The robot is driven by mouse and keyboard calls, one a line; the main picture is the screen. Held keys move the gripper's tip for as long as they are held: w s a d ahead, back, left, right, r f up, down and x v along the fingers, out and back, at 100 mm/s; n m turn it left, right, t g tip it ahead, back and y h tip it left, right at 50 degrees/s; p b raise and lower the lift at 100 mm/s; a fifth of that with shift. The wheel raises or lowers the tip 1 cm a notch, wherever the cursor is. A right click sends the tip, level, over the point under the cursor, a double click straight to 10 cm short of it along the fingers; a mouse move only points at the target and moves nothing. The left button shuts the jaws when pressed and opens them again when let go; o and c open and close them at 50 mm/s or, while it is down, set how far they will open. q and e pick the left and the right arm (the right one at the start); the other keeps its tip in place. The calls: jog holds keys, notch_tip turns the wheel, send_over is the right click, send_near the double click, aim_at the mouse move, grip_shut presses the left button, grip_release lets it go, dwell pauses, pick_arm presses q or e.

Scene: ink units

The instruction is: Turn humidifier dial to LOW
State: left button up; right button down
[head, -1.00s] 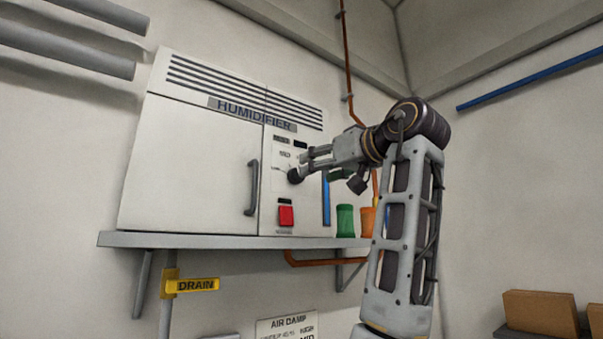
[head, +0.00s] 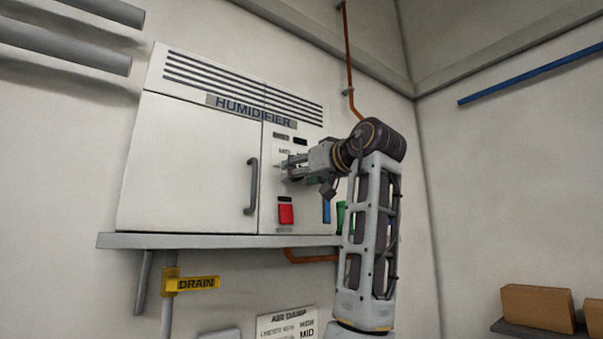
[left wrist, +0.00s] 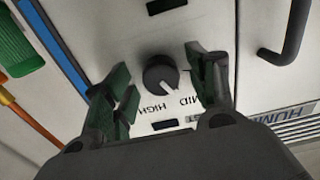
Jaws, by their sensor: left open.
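The humidifier (head: 185,165) is a white wall cabinet with a vent and a nameplate on top. Its dark round dial (left wrist: 160,74) shows in the left wrist view; its white pointer mark aims between the HIGH and MID labels, nearer MID. A LOW label cannot be made out. My left gripper (head: 285,171) is at the dial panel, and its fingers hide the dial in the head view. In the left wrist view the open green-padded fingers (left wrist: 157,62) stand on either side of the dial, with gaps between. My right gripper is not in view.
A dark door handle (head: 252,186) stands out to the left. A green container (head: 341,216) sits on the shelf (head: 200,241), partly behind my arm. A placard (head: 287,326) hangs below.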

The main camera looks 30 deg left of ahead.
pick_arm(q)
jog(key=c, duration=1)
jog(key=shift+n, duration=5)
jog(key=shift+c, duration=0.2)
jog(key=o, duration=1)
jog(key=shift+o, duration=0.2)
